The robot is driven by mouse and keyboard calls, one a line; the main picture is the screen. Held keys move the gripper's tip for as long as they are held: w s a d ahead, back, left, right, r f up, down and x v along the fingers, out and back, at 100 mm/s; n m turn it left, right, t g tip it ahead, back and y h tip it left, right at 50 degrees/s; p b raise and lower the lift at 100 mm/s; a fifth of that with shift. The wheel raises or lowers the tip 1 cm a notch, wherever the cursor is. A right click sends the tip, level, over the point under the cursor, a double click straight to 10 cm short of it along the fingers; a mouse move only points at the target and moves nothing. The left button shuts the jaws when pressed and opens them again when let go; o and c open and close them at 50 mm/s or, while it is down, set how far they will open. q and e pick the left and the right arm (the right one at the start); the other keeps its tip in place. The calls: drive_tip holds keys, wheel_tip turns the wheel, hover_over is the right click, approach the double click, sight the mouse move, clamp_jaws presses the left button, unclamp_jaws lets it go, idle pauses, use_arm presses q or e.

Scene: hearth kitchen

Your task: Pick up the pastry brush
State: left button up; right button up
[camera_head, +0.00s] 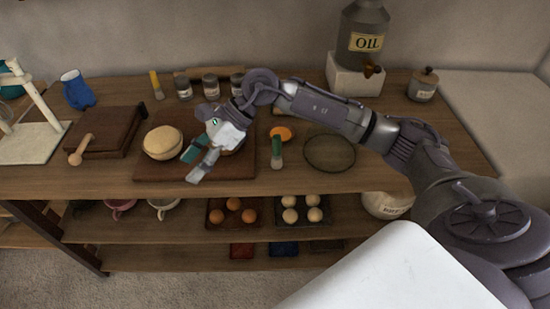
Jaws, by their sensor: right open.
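My right gripper (194,166) reaches across from the right and is open, with nothing between its fingers. It is over the dark board (235,170), right of a round pale dough piece (162,143). A small tool with a yellow handle and paler end (157,84) lies at the back of the counter, behind the board. A green-handled tool with a pale end (277,150) lies right of the board, below an orange round thing (281,133). Both are too small to tell surely which is the pastry brush. My left gripper is not in view.
Several jars (211,85) stand at the back behind my right wrist. An oil dispenser (365,43) stands on a white block. Eggs (290,208) and cups (163,207) sit on the shelf below.

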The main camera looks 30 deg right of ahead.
drive_tip(key=w+d+n+h, duration=0.15)
drive_tip(key=d+h, duration=0.45)
drive_tip(key=d, duration=0.7)
drive_tip(key=r+h, duration=0.2)
drive_tip(key=h, duration=0.2)
hover_over(277, 153)
drive_tip(key=d, duration=0.1)
drive_tip(key=shift+w+d+f+m, duration=0.1)
drive_tip(key=shift+f+m, duration=0.05)
drive_tip(key=shift+m, duration=0.1)
drive_tip(key=shift+g, duration=0.3)
drive_tip(key=f+p, duration=0.1)
drive_tip(key=f, duration=0.7)
drive_tip(key=shift+d+f, duration=0.15)
drive_tip(key=shift+d, duration=0.05)
drive_tip(key=shift+w+a+f+p, duration=0.15)
drive_tip(key=shift+a+f+p, duration=0.1)
drive_tip(key=shift+f+p, duration=0.25)
drive_tip(key=f, duration=0.2)
drive_tip(key=f+p, duration=0.1)
drive_tip(key=shift+w+a+f, duration=0.25)
drive_tip(key=shift+f, duration=0.45)
drive_tip(key=shift+c, duration=0.3)
